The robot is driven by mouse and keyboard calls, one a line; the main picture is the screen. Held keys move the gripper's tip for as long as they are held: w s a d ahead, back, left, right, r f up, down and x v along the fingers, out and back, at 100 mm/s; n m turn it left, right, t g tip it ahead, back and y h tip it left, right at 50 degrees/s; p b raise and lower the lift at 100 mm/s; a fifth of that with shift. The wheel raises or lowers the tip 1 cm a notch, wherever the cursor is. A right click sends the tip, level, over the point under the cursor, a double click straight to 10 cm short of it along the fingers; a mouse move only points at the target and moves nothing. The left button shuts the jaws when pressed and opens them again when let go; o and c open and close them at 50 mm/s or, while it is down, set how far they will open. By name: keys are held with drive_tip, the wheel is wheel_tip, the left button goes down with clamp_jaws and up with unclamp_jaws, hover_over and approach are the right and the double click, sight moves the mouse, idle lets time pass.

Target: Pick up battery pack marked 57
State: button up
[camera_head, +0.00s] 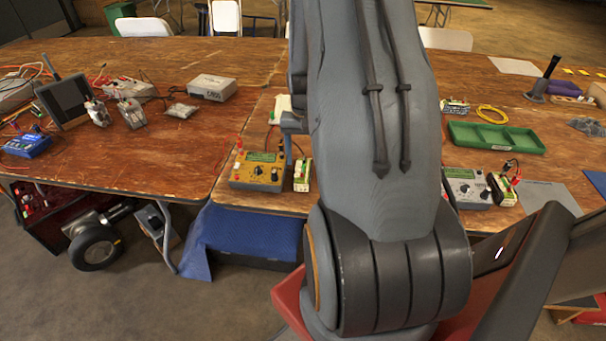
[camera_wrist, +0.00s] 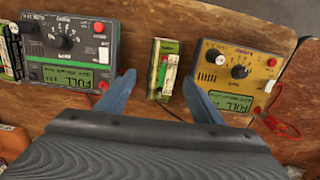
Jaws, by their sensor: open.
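In the wrist view a small green and white battery pack (camera_wrist: 162,72) stands on the wooden table, between the two chargers. My gripper (camera_wrist: 159,79) is open, with one blue finger on each side of this pack and bare table showing between. The same pack seems to show in the head view (camera_head: 302,175), right of the yellow charger. A second pack (camera_wrist: 11,50) is at the left edge of the wrist view, beside the grey charger; it also shows in the head view (camera_head: 502,190). I cannot read 57 on either. My arm hides the gripper in the head view.
The yellow charger (camera_wrist: 238,75) is close to the right finger, and the grey charger (camera_wrist: 70,48) is close to the left one. Both displays read FULL. A red lead (camera_wrist: 275,122) lies at the right. A green tray (camera_head: 495,137) sits farther back.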

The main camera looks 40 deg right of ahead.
sight(303, 168)
drive_tip(key=shift+w+f+p, duration=0.2)
drive_tip(key=shift+f+p, duration=0.9)
drive_tip(key=shift+f, duration=1.75)
drive_tip(key=shift+c, duration=0.4)
clamp_jaws()
